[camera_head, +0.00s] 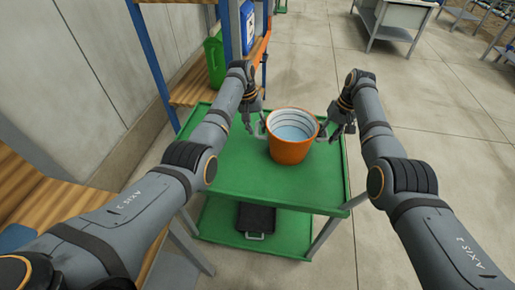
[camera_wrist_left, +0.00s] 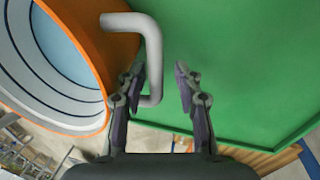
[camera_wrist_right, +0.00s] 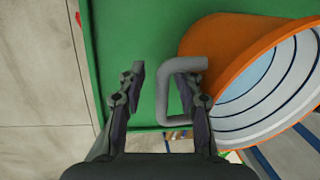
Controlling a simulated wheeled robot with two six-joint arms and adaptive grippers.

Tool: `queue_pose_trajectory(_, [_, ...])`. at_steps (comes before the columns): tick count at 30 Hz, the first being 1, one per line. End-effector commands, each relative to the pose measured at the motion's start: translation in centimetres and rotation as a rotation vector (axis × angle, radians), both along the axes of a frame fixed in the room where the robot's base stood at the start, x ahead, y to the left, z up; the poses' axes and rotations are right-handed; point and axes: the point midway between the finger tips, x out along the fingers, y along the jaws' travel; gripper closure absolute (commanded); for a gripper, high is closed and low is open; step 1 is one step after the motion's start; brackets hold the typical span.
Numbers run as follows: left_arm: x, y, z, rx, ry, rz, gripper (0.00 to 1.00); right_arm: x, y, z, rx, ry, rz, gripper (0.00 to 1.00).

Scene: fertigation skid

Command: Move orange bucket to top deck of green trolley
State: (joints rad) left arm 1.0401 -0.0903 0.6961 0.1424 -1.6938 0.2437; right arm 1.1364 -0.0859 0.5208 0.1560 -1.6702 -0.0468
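The orange bucket (camera_head: 291,151) is upright and appears to rest on the top deck (camera_head: 233,172) of the green trolley; its pale, ringed inside has a light blue bottom. My left gripper (camera_head: 258,126) is at its left side and my right gripper (camera_head: 329,132) at its right side. In the left wrist view, the fingers (camera_wrist_left: 161,82) are apart, with a grey side handle (camera_wrist_left: 153,55) between them. In the right wrist view, the fingers (camera_wrist_right: 160,82) are also apart, with the upright bar of the other handle (camera_wrist_right: 162,95) between them. Neither gripper is closed on a handle.
A black crate (camera_head: 256,218) lies on the trolley's lower deck. A shelf rack with blue uprights (camera_head: 150,55) stands behind left, with a green jerrycan (camera_head: 214,62) and a blue container (camera_head: 247,25). A pale table (camera_head: 395,15) is far back.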

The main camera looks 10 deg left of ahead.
Motion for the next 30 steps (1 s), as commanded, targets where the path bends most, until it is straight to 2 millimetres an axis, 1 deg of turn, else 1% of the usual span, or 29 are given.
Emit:
queue_pose_trajectory(5, [0.0,-0.1,0.0,-0.002,-0.001,-0.002,0.66,0.0,0.1,0.0,0.002,0.000,0.002,0.66])
queue_pose_trajectory(8, [0.0,-0.1,0.6,-0.003,-0.003,-0.002,0.66,0.0,0.2,0.0,0.003,0.000,0.002,0.66])
queue_pose_trajectory(11, [0.1,0.2,2.3,-0.003,-0.005,-0.001,0.66,0.0,0.2,0.0,0.004,0.000,0.003,0.66])
queue_pose_trajectory(18, [-0.1,1.4,8.0,-0.001,-0.004,0.000,0.66,0.0,0.3,0.0,0.004,0.000,0.003,0.66])
queue_pose_trajectory(21, [-0.2,1.8,9.9,-0.002,-0.002,-0.001,0.66,0.0,0.3,0.0,0.004,0.000,0.003,0.66])
queue_pose_trajectory(25, [-0.3,2.1,11.3,-0.002,0.000,-0.001,0.66,0.0,0.3,0.0,0.004,0.000,0.003,0.66])
queue_pose_trajectory(30, [-0.3,2.2,11.8,-0.002,0.000,-0.001,0.66,0.0,0.3,0.0,0.005,0.000,0.003,0.66])
